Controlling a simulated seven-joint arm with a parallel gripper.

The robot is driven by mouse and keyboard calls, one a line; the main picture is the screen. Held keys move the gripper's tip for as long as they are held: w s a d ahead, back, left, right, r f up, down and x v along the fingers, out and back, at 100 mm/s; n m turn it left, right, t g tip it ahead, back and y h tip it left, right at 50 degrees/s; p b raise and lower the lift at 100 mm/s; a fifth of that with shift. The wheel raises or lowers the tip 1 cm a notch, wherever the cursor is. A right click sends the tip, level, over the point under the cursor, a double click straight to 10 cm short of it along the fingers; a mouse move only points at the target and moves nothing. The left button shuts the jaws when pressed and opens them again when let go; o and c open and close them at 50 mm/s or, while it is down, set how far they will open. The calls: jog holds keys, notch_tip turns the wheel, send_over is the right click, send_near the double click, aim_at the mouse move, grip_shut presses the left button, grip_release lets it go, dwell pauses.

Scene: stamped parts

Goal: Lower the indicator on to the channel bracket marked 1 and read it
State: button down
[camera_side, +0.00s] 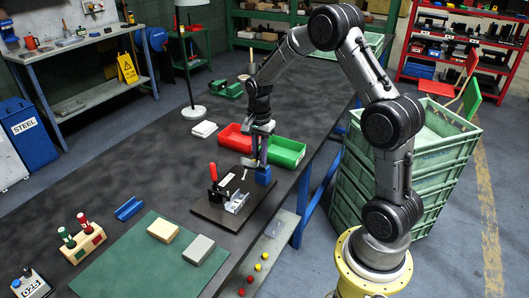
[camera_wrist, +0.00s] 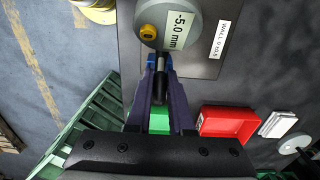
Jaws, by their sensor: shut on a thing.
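My gripper (camera_side: 258,156) is above the back edge of a dark fixture plate (camera_side: 207,208). In the wrist view my gripper (camera_wrist: 160,72) is shut on the indicator (camera_wrist: 153,22), a round grey body with a yellow button. Its display reads -5.0 mm. A silver channel bracket (camera_side: 237,203) lies on the plate, in front of and below the gripper, apart from it. No number is legible on it. A blue block (camera_side: 263,176) stands close under the gripper. A blue channel-shaped part (camera_side: 129,208) lies on the bench to the left.
A red-handled clamp (camera_side: 214,174) stands on the plate, beside a white label (camera_wrist: 226,40). Red (camera_side: 235,138) and green (camera_side: 286,152) bins sit behind. A tan block (camera_side: 163,229) and a grey block (camera_side: 199,250) lie on a green mat (camera_side: 125,262).

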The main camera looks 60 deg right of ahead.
aim_at(254, 160)
jog(key=shift+a+f, duration=0.25)
jog(key=shift+a, duration=0.25)
jog(key=shift+a+f, duration=0.2)
jog(key=shift+a, duration=0.25)
jog(key=shift+a+f, duration=0.55)
jog(key=shift+a, duration=0.2)
jog(key=c, duration=0.9)
grip_release()
jog(key=shift+d, duration=0.1)
jog(key=shift+r, duration=0.15)
jog(key=shift+r, duration=3.95)
